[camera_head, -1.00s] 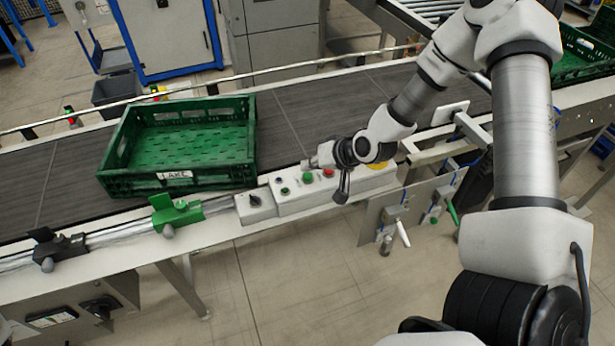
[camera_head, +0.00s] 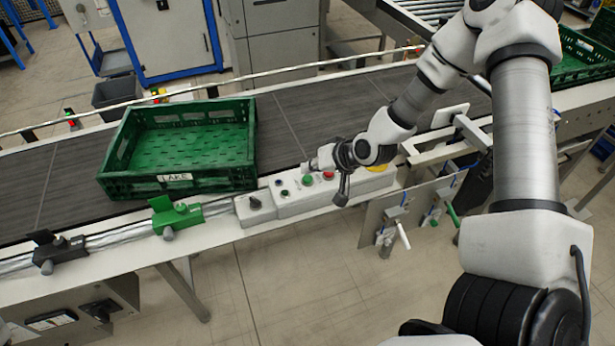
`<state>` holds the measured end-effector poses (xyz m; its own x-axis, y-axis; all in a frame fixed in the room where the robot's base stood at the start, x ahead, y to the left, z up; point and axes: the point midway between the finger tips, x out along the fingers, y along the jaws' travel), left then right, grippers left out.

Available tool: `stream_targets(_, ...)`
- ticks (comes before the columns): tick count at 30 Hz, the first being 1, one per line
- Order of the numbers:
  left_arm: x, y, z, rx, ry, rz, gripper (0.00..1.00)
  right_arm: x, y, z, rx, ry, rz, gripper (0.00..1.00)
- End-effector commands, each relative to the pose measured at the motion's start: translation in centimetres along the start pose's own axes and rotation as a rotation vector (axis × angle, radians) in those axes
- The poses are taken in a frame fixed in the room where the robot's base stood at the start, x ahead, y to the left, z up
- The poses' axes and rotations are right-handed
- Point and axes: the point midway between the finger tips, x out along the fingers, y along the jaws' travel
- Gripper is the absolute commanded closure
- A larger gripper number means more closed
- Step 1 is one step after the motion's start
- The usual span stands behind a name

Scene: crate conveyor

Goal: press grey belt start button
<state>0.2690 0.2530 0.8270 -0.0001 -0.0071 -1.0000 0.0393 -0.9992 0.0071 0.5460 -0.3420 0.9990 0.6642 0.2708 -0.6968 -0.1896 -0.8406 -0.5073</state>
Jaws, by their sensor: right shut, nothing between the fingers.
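The control panel (camera_head: 288,207) is a pale grey box on the near rail of the grey belt (camera_head: 290,118). It carries a green button (camera_head: 307,180), a red button (camera_head: 328,176), smaller dark and green buttons and a yellow part (camera_head: 378,168) at its right end. A black rotary switch (camera_head: 255,202) sits at its left. My right gripper (camera_head: 342,198) is shut and empty, fingers pointing down over the panel's front, just right of the red button. It hides part of the panel; contact cannot be told. My left gripper is out of view.
A green crate (camera_head: 220,183) labelled LAKE stands on the belt, left of the panel. A green clamp (camera_head: 177,215) and a black clamp (camera_head: 58,252) sit on the near rail. Another green crate (camera_head: 580,60) stands at the far right. Spray bottles (camera_head: 401,232) hang below the rail.

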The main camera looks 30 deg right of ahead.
Motion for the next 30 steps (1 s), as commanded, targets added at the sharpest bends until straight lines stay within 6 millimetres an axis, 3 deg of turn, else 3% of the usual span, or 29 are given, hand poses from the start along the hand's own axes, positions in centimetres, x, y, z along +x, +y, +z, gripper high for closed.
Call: stream_targets(30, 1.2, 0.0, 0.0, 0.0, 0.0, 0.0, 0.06, 0.9, 0.6, 0.7, 0.0, 0.0, 0.0, 1.0)
